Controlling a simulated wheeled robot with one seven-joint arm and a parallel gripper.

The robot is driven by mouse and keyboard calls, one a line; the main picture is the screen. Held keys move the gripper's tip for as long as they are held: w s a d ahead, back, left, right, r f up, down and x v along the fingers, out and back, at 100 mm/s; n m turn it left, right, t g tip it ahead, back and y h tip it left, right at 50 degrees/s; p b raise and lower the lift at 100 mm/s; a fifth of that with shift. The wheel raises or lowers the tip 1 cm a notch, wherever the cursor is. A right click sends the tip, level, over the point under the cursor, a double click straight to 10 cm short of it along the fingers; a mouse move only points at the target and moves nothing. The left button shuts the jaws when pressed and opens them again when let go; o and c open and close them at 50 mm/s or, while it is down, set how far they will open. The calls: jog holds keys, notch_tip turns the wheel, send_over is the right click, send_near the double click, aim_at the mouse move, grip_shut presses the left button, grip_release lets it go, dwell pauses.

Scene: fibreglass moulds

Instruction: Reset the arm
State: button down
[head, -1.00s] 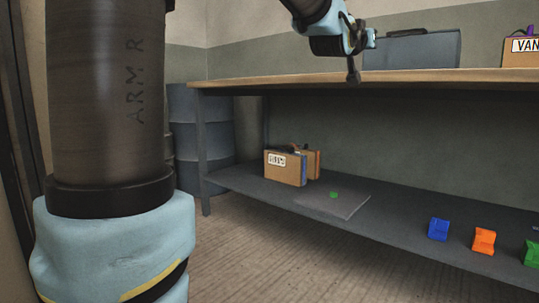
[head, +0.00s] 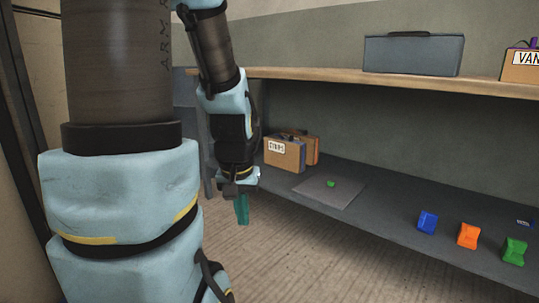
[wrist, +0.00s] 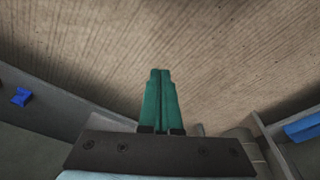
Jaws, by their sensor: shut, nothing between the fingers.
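My gripper (head: 242,210) hangs pointing down in the head view, in front of the left end of the lower shelf. Its green fingers are together with nothing between them. In the wrist view my gripper (wrist: 160,75) shows over the bare wooden floor (wrist: 210,45), with the two fingers side by side and touching. My arm comes down from the top of the head view, and its upper part covers much of the left side.
A bench has a wooden top (head: 300,75) and a grey lower shelf (head: 385,215). A grey case (head: 414,54) stands on top.

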notch_tip(320, 180, up, 38)
jog(key=s+p, duration=0.1)
jog(key=p, duration=3.6)
jog(key=shift+s+a+g, duration=0.3)
jog(key=shift+s+a, duration=0.05)
jog(key=shift+f, duration=0.1)
